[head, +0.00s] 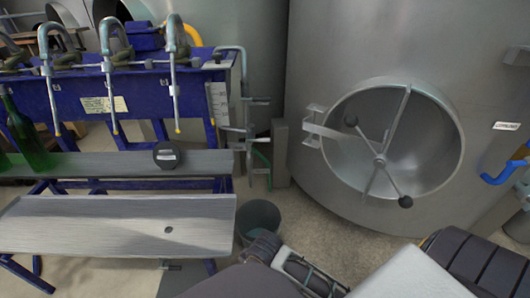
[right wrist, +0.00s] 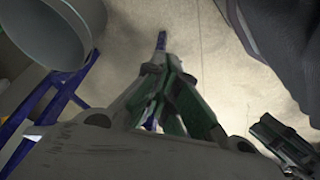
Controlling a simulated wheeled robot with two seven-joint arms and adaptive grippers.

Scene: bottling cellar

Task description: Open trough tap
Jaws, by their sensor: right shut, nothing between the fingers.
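A blue trough (head: 140,95) with several hooked filling spouts stands at the left in the head view. At its right end a grey pipe with small handles (head: 250,112) runs down. I take this for the trough tap, but whether it is open is too small to tell. My right gripper (right wrist: 178,85) is shut and empty in the right wrist view, apart from the pipe. In the head view its fingers cannot be made out among my arm links at the bottom. My left gripper cannot be made out in either view.
A grey bucket (head: 259,216) stands on the floor below the pipe; it also shows in the right wrist view (right wrist: 55,25). A grey bench (head: 120,222) is at the left, with a green bottle (head: 25,138).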

